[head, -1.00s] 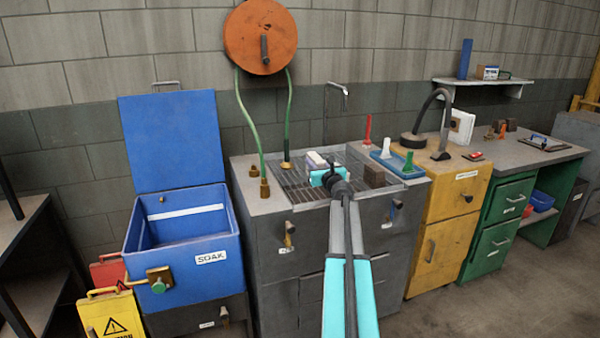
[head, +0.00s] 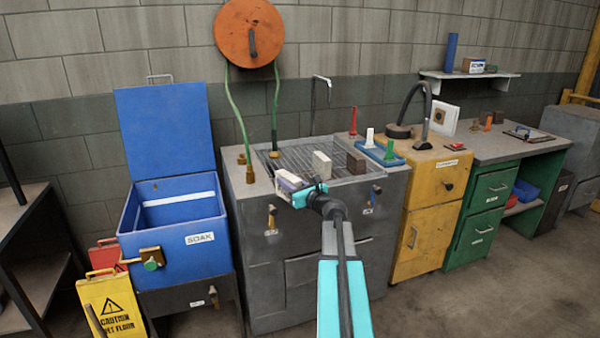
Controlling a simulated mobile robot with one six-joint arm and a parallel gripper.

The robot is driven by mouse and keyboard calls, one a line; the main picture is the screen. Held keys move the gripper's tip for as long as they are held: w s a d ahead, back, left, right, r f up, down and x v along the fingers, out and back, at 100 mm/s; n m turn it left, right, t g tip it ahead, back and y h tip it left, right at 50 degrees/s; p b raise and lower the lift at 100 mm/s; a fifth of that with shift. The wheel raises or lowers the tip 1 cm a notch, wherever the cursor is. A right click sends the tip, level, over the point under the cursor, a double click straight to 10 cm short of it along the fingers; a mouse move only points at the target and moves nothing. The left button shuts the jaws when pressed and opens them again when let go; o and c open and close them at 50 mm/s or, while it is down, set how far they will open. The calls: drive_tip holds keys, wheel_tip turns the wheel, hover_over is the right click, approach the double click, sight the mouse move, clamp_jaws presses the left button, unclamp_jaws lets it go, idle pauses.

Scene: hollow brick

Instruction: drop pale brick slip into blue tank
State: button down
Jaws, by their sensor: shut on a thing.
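My gripper (head: 306,193), with teal jaws, is shut on a pale brick slip (head: 289,180), a small whitish block with a greyish-purple side. It holds the slip out to the left, in front of the sink grate's front edge in the picture. The jaws hide part of the slip. The blue tank (head: 190,251), labelled SOAK, stands to the left of the gripper. Its lid (head: 163,130) is raised and its top is open. A gap separates the slip from the tank, and the tank's floor is hidden from here.
A pale block (head: 322,165) and a brown brick (head: 356,162) stand on the grate (head: 300,158). Two green hoses hang from an orange reel (head: 249,33) behind the counter. A brass-coloured fitting (head: 143,257) juts from the tank's front. A yellow caution sign (head: 109,306) stands at the lower left.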

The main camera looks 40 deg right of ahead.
drive_tip(key=s+a+f+n+g+y, duration=0.2)
drive_tip(key=a+f+n+y, duration=0.1)
drive_tip(key=a, duration=1.3)
drive_tip(key=s+a+f+n+g+y, duration=0.2)
drive_tip(key=a+y, duration=0.6)
drive_tip(key=a, duration=0.8)
drive_tip(key=s+a+f+n+g+y, duration=0.3)
drive_tip(key=a+f+n+y, duration=0.2)
drive_tip(key=a, duration=1.1)
drive_tip(key=shift+s+a+f+n, duration=0.2)
drive_tip(key=shift+f+n, duration=0.5)
drive_tip(key=shift+n, duration=0.3)
drive_tip(key=shift+s, duration=0.15)
